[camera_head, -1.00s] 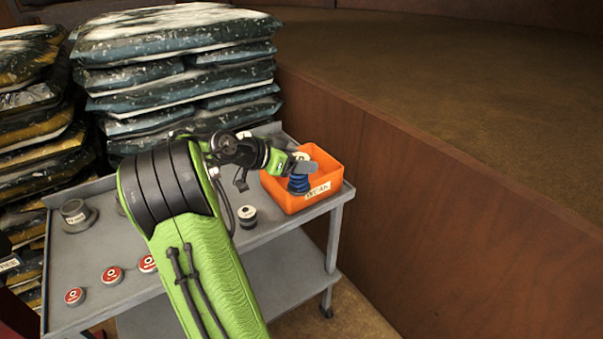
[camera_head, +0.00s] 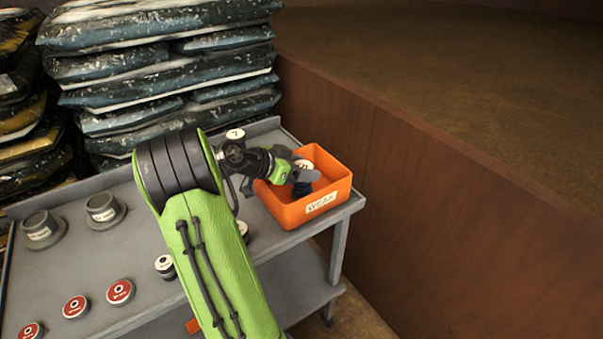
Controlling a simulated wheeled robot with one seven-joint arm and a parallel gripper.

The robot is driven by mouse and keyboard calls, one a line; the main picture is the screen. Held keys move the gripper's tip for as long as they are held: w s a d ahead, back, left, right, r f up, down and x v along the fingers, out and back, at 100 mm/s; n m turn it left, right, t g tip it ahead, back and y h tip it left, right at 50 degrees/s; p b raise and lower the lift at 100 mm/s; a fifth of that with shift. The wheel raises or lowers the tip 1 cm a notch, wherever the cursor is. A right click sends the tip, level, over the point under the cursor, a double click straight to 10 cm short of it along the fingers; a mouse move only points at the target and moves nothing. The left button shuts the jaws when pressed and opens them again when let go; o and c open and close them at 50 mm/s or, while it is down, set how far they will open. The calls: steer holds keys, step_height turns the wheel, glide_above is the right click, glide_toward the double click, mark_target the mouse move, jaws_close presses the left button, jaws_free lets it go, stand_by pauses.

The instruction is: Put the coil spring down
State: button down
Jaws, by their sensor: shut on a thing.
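My gripper (camera_head: 306,177) is over the opening of an orange bin (camera_head: 322,209) labelled WEAK, at the right end of the grey cart. It is shut on the coil spring (camera_head: 302,189), which shows as a small dark blue piece below the fingers, inside the bin's outline. The fingers hide part of the spring, and I cannot tell whether it touches the bin floor. A white-topped piece (camera_head: 304,165) shows just behind the fingers in the bin.
The grey cart top (camera_head: 140,240) carries several red discs (camera_head: 120,291), grey flanged cups (camera_head: 103,208) and white-topped pieces (camera_head: 165,264). Stacked bags (camera_head: 165,70) stand behind. A brown wall (camera_head: 440,190) runs along the right.

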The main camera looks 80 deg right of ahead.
steer(key=shift+c, duration=0.8)
jaws_free()
steer(key=p+v, duration=0.3)
steer(key=v, duration=0.9)
steer(key=shift+a, duration=0.15)
